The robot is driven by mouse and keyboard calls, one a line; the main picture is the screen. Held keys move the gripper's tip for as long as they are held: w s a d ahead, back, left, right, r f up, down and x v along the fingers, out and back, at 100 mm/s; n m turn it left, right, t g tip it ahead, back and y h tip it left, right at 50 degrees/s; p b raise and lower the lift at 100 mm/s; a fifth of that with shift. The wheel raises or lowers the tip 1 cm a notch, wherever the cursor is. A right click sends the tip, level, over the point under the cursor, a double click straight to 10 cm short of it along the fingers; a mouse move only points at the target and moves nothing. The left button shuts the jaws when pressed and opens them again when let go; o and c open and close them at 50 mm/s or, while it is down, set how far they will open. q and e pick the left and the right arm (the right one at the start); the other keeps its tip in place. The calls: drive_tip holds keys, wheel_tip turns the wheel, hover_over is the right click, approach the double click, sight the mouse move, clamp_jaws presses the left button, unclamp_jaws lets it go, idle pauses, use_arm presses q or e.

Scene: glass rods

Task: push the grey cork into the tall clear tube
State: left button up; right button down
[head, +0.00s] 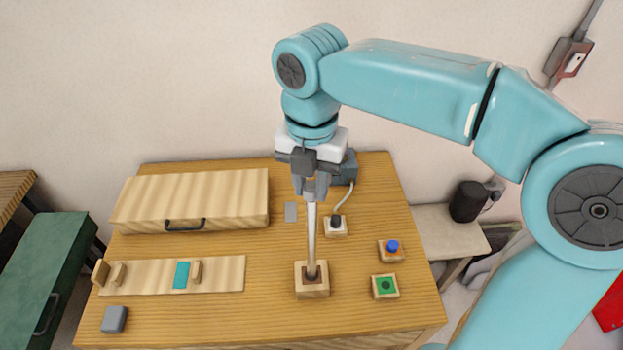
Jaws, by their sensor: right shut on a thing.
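The tall clear tube (312,235) stands nearly upright, its foot in a square wooden block (312,289) with a dark centre. My right gripper (310,191) points down right above the tube, shut on a small grey piece that looks like the grey cork (310,188). The fingers hide most of the cork. It is at the tube's top end; I cannot tell whether it is inside the mouth or only touching it. My left gripper is not in view.
Wooden blocks with a dark plug and white cable (336,221), a blue knob (393,246) and a green square (385,286) stand at right. At left are a handled wooden case (195,195), a board with a teal piece (181,275) and a grey block (114,320).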

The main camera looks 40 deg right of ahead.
sight(311, 187)
drive_tip(key=shift+f, duration=0.3)
drive_tip(key=c, duration=1.1)
unclamp_jaws()
wheel_tip(311, 187, up, 3)
drive_tip(key=shift+p, duration=1.15)
drive_tip(key=shift+r, duration=1.65)
wheel_tip(311, 187, up, 5)
drive_tip(key=shift+f, duration=0.1)
